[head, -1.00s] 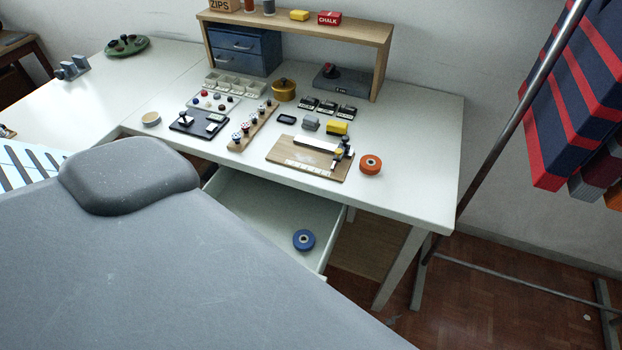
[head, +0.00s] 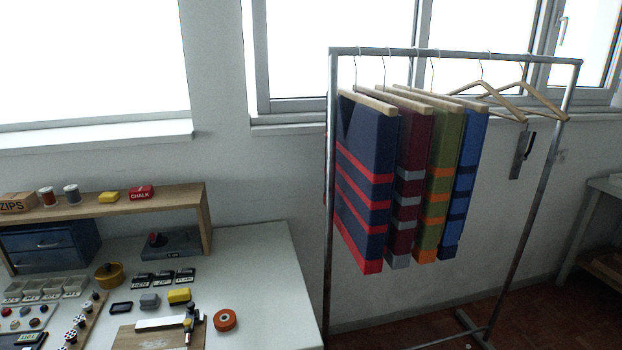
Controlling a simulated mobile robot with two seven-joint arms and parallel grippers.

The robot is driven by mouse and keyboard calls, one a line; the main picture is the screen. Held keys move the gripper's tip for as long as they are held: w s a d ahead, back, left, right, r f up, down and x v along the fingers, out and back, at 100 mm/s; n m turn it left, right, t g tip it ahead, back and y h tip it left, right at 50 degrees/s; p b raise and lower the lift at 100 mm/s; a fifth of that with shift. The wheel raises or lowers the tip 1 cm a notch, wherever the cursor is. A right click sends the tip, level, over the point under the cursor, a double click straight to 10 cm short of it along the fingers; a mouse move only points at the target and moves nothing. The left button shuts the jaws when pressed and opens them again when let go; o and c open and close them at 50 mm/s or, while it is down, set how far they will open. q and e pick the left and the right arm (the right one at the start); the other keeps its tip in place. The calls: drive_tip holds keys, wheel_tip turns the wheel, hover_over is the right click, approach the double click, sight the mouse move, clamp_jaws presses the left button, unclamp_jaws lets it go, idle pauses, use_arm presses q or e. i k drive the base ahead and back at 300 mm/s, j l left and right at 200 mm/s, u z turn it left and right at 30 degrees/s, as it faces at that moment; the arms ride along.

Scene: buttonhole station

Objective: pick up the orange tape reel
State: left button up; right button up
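The orange tape reel (head: 225,320) lies flat on the white table (head: 262,275), near the bottom of the head view. It is a round orange ring with a pale hub. It sits just right of a wooden board (head: 150,338) that carries a white strip and a small dark and brass tool. Clear tabletop lies to the right of the reel. Neither of my grippers shows in the head view.
A wooden shelf (head: 170,200) stands at the back of the table with a blue drawer unit (head: 45,245) under it. A yellow block (head: 179,296) and a grey block (head: 149,301) lie behind the board. A metal rack (head: 455,52) with hanging garments stands to the right.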

sight(224, 320)
drive_tip(key=u, duration=0.4)
drive_tip(key=i+l+u, duration=0.15)
drive_tip(key=l+u, duration=0.15)
drive_tip(key=u, duration=0.2)
drive_tip(key=l+u, duration=0.45)
drive_tip(key=i+l+u, duration=0.1)
drive_tip(key=l+u, duration=0.2)
drive_tip(key=l, duration=1.15)
